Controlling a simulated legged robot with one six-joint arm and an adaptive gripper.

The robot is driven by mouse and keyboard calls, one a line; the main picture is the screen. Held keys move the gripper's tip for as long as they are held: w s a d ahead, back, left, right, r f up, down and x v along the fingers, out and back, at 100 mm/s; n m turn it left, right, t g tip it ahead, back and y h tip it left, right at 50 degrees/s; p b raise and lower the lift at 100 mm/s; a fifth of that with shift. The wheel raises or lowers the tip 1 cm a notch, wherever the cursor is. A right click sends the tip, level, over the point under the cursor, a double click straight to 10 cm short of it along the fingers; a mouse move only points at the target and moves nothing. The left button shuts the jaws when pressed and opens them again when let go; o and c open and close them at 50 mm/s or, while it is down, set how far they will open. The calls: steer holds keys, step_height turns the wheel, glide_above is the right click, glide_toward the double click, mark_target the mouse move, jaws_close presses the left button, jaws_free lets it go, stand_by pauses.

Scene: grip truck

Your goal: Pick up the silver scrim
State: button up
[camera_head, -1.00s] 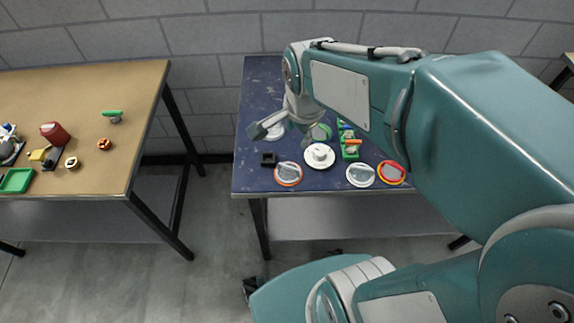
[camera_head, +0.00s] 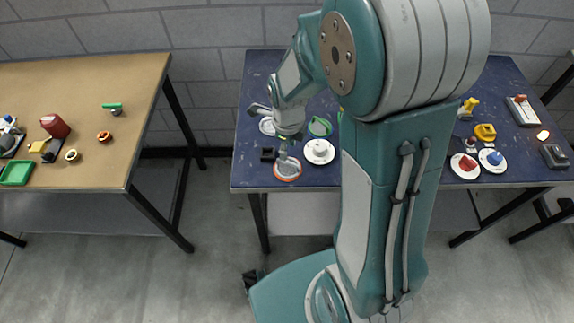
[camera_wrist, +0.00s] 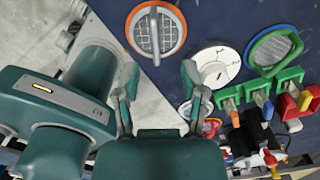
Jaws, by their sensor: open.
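A round silver mesh disc with an orange rim (camera_head: 287,169) lies at the front left of the blue table. It also shows at the top of the wrist view (camera_wrist: 157,30), with a pale strip across its middle. My gripper (camera_head: 284,152) appears just behind and above this disc in the head view, partly hidden by my own wrist. In the wrist view my gripper (camera_wrist: 160,78) has its two fingers spread apart with nothing between them. The disc shows beyond the fingertips, apart from them.
A small black block (camera_head: 268,155) lies left of the orange-rimmed disc. Green clamp-like parts (camera_wrist: 246,93) crowd the wrist view's right. A brown table (camera_head: 100,75) stands left, across a floor gap.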

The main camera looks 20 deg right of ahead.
mark_target(288, 161)
steer(key=f, duration=0.5)
steer(key=shift+s+a+f, duration=0.1)
steer(key=shift+s+f, duration=0.15)
steer(key=shift+f, duration=0.15)
steer(key=shift+c, duration=0.3)
jaws_close()
